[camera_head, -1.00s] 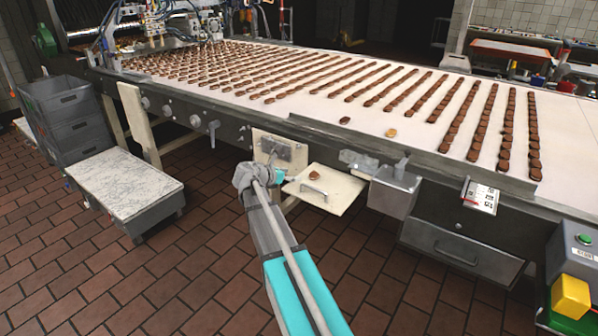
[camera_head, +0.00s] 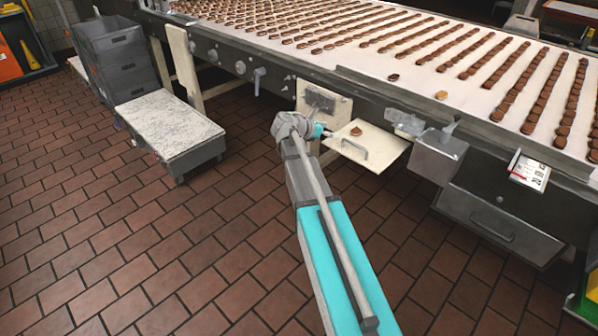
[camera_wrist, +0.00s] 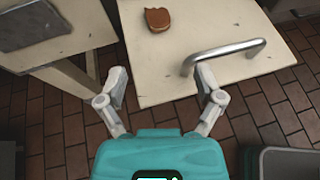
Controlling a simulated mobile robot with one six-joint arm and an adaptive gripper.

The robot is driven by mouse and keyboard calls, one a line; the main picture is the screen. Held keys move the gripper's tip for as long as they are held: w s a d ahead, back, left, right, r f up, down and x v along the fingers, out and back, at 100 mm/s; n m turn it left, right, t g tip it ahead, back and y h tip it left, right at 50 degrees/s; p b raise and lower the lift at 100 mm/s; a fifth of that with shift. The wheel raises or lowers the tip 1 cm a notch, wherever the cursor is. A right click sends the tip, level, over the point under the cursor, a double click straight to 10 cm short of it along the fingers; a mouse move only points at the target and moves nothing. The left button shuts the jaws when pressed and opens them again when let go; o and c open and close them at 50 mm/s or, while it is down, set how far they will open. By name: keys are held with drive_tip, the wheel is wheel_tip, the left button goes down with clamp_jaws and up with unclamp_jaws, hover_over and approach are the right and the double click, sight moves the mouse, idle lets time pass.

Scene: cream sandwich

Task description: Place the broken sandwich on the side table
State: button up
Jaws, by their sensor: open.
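The broken sandwich (camera_head: 356,131) lies on the cream side table (camera_head: 375,149), a small shelf with a metal handle beside the conveyor. The wrist view shows the sandwich (camera_wrist: 158,19), brown with a notched edge, near the far side of the side table (camera_wrist: 160,75). My gripper (camera_head: 325,130) is at the left edge of the table in the head view. In the wrist view my gripper (camera_wrist: 162,78) has its fingers spread with nothing between them, over the table's near edge. The sandwich is apart from the fingers.
The conveyor (camera_head: 470,110) carries many rows of brown sandwiches; one brown piece (camera_head: 393,77) and one paler piece (camera_head: 441,95) lie apart near its front edge. The handle (camera_wrist: 225,54) sticks up from the table. A metal box (camera_head: 438,157) stands right; a low cart (camera_head: 170,122) stands left.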

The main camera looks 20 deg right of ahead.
drive_tip(key=s+a+f+m+y, duration=0.3)
drive_tip(key=s+a+m, duration=0.3)
drive_tip(key=a, duration=0.3)
drive_tip(key=s+a+f+m+g+y, duration=0.1)
drive_tip(key=s+a+f+m+y, duration=0.3)
drive_tip(key=s+a+m, duration=0.3)
drive_tip(key=s+a+f+m+y, duration=0.4)
drive_tip(key=s+a+m+y, duration=0.2)
drive_tip(key=a, duration=0.6)
drive_tip(key=shift+s+a+f+m+g, duration=0.15)
drive_tip(key=shift+s+a+m+g, duration=0.2)
drive_tip(key=shift+s, duration=0.4)
drive_tip(key=shift+d, duration=0.1)
drive_tip(key=shift+c, duration=0.3)
drive_tip(key=c, duration=0.3)
drive_tip(key=shift+c, duration=0.2)
